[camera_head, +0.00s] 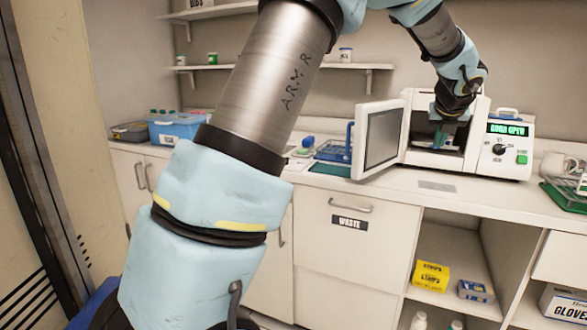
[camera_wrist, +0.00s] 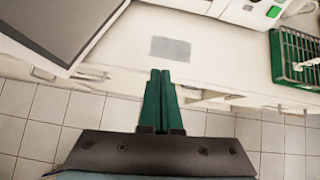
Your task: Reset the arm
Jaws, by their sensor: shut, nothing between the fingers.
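My arm crosses the head view, one link marked "ARM R", and bends over to the upper right. My gripper (camera_head: 438,139) shows there in front of the open chamber of a white machine (camera_head: 515,160). In the wrist view my gripper (camera_wrist: 160,74) has its two green fingers together, with nothing between them. They point toward the counter's front edge, with floor tiles below, so the gripper looks to be outside the machine. The inside of the chamber is partly hidden behind the gripper.
The machine's door (camera_head: 382,138) stands open to the left; its display reads "DOOR OPEN". A grey patch (camera_wrist: 170,48) lies on the counter (camera_wrist: 225,70). A green rack (camera_wrist: 290,58) is at right. A blue bin (camera_head: 175,130) stands at far left. Open shelves are below the counter.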

